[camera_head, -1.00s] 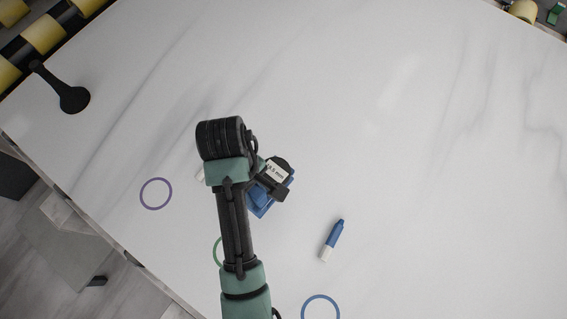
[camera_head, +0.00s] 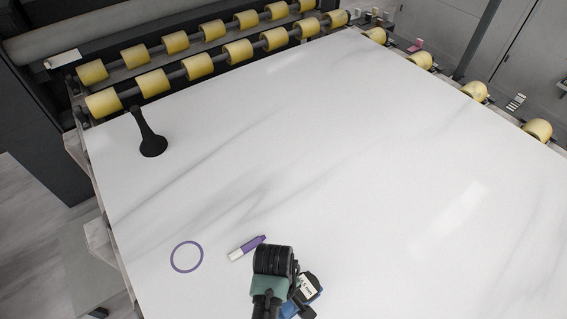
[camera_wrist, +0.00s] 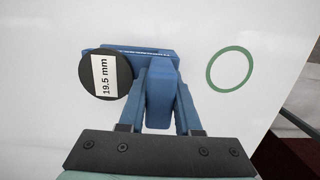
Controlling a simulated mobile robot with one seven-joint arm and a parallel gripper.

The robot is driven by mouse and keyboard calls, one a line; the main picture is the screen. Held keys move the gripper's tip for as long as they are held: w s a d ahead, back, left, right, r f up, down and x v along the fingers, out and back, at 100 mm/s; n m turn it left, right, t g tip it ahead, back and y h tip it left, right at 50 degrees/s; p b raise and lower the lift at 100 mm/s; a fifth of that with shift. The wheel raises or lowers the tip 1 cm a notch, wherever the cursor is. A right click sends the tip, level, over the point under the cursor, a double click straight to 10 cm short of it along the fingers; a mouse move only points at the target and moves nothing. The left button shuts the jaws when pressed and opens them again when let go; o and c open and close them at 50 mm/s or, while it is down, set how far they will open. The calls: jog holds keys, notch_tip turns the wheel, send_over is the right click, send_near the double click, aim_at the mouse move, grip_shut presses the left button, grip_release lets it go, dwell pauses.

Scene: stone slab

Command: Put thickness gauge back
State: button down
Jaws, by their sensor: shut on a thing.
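The thickness gauge (camera_wrist: 162,92) is a blue tool with a round black dial labelled "19.5 mm". In the wrist view my gripper (camera_wrist: 161,78) is shut on its blue body, with the dial to the left. In the head view the gauge (camera_head: 306,288) shows just right of my gripper (camera_head: 290,291), near the bottom edge, over the white slab. My wrist hides part of it there. Whether the gauge touches the slab cannot be told.
A green ring (camera_wrist: 230,69) and a purple ring (camera_head: 187,257) are marked on the slab (camera_head: 380,170). A purple-and-white marker (camera_head: 247,248) lies near my wrist. Yellow rollers (camera_head: 238,50) line the back. The slab's middle is clear.

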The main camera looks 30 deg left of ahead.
jog(key=shift+f, duration=0.15)
jog(key=shift+f, duration=0.1)
jog(key=c, duration=0.6)
grip_release()
jog(key=r, duration=0.4)
jog(key=a+r, duration=0.1)
jog(key=r, duration=0.3)
jog(key=r+p, duration=0.1)
jog(key=r, duration=0.3)
jog(key=shift+w+a+r, duration=0.15)
jog(key=shift+w+a, duration=0.05)
jog(key=shift+w, duration=0.05)
